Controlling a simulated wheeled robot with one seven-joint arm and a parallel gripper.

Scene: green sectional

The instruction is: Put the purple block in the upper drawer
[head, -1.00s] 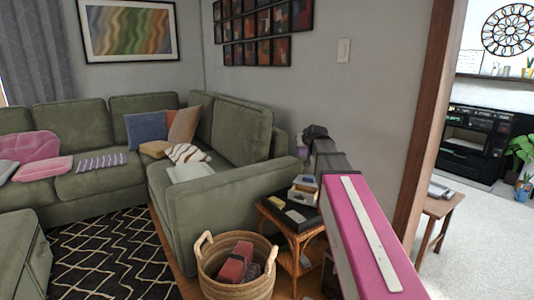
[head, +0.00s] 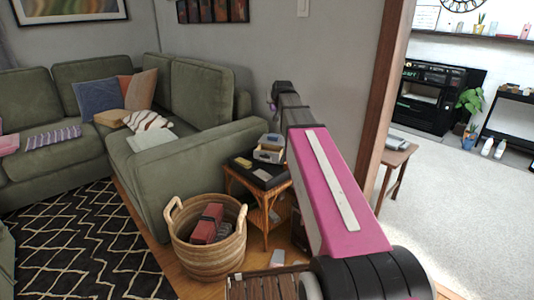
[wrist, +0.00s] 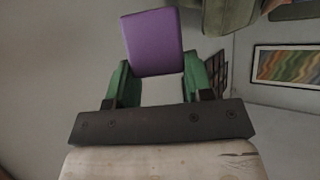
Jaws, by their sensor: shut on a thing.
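The purple block (wrist: 153,42) shows in the wrist view between the green fingers of my gripper (wrist: 155,72), which is shut on it. In the head view my pink arm reaches up and away, and my gripper is small at its far end, left of the doorway post. A bit of purple (head: 273,104) shows there. A small grey and cream drawer unit (head: 269,148) stands on the dark-topped side table (head: 246,175), below and left of my arm. One drawer seems to stick out towards me, but it is too small to tell which.
A wicker basket (head: 208,259) with reddish things in it stands on the floor in front of the side table. The green sofa (head: 189,178) is to the left. A wooden doorway post (head: 384,110) and a small wooden table (head: 397,157) are to the right.

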